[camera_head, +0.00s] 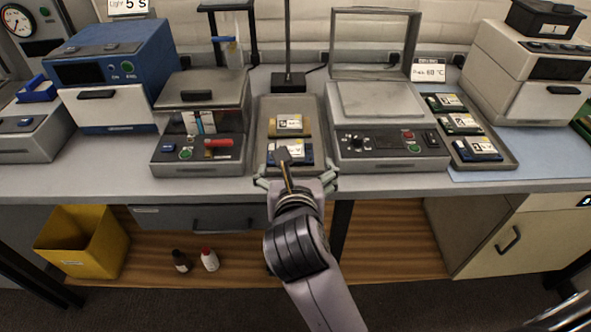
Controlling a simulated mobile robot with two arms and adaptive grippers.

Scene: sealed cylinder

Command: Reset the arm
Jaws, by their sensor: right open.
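My right gripper (297,182) is open, at the front edge of the bench, in front of a grey tray (289,104). Its two greenish fingers are spread to the left and right. A thin dark and yellow piece (284,160) shows between the fingers and overlaps the tray's front; I cannot tell what it is. In the tray lie a tan labelled pack (290,124) and a blue labelled pack (299,151), the blue one partly hidden. My left gripper does not show.
A device with a red lever (218,143) stands left of the tray; an open-lidded device (385,104) stands right. Another tray (507,162) holds several packs. A blue oven (110,65) and a beige oven (530,75) stand farther out. A yellow bin (75,247) is below.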

